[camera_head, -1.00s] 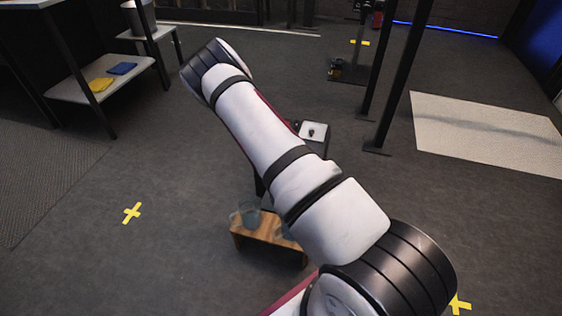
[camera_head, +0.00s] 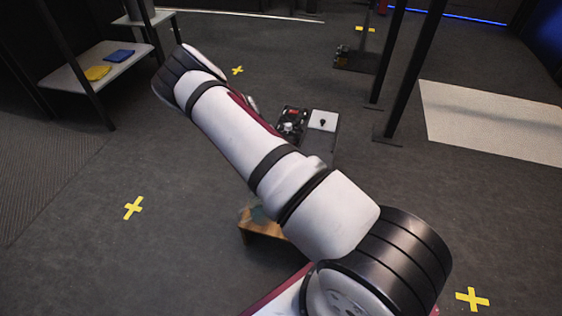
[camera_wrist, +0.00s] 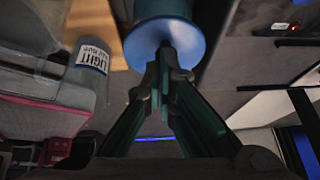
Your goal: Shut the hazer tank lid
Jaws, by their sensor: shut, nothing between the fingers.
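In the head view a grey box carries a white square plate (camera_head: 323,120) with a small dark knob on it. A dark device with a red part (camera_head: 291,122) sits just left of it. I cannot tell which of these is the hazer tank lid, or whether it is open. My gripper is hidden behind my arm in the head view. In the wrist view my gripper (camera_wrist: 166,58) is shut and empty. Its fingertips are close to a blue round-ended object (camera_wrist: 165,25); I cannot tell if they touch.
A low wooden stool (camera_head: 262,229) stands partly under my arm with a bluish clear container on it. A clear bottle labelled "LIGHT" (camera_wrist: 88,65) shows in the wrist view. Dark posts (camera_head: 408,70) stand right of the grey box.

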